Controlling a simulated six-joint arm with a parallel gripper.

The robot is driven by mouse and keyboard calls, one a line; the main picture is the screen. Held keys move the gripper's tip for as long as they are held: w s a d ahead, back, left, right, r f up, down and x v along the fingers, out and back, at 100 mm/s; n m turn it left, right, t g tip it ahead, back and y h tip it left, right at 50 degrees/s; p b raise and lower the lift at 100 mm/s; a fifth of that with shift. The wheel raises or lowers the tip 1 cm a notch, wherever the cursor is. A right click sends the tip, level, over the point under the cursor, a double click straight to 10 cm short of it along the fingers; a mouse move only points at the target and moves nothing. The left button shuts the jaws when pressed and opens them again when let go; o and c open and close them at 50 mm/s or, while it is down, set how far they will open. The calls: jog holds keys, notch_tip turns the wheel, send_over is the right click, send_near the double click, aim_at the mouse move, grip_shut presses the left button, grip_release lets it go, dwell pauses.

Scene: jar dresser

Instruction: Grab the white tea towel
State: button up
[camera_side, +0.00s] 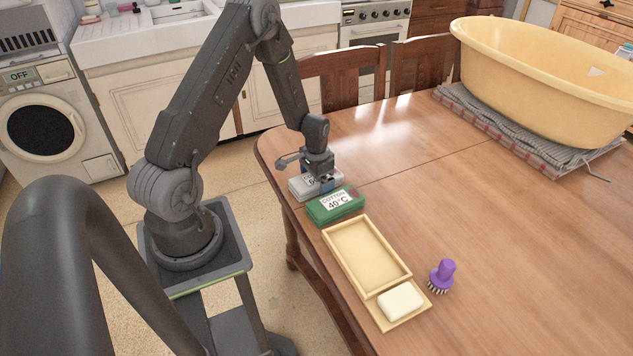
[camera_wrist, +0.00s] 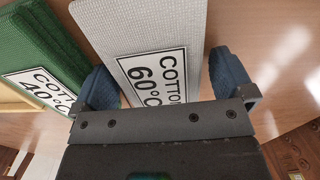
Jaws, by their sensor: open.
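The white tea towel (camera_side: 300,188) is a folded, pale grey-white bundle near the table's left edge in the side view. It carries a label reading COTTON 60°C. In the wrist view the towel (camera_wrist: 150,25) lies between the two blue fingertips of my gripper (camera_wrist: 165,85), which are open on either side of it. In the side view my gripper (camera_side: 318,180) is low over the towel and hides part of it. I cannot tell whether the fingers touch it.
A green folded towel (camera_side: 323,212) labelled COTTON 40°C lies close beside it, near one finger. A yellow tray (camera_side: 333,244), white soap (camera_side: 401,301) and a purple brush (camera_side: 443,270) are nearer the camera. A yellow tub (camera_side: 540,85) stands at the back right. The table's middle is clear.

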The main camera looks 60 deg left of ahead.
jog(key=shift+c, duration=0.4)
jog(key=c, duration=0.9)
jog(key=shift+o, duration=0.2)
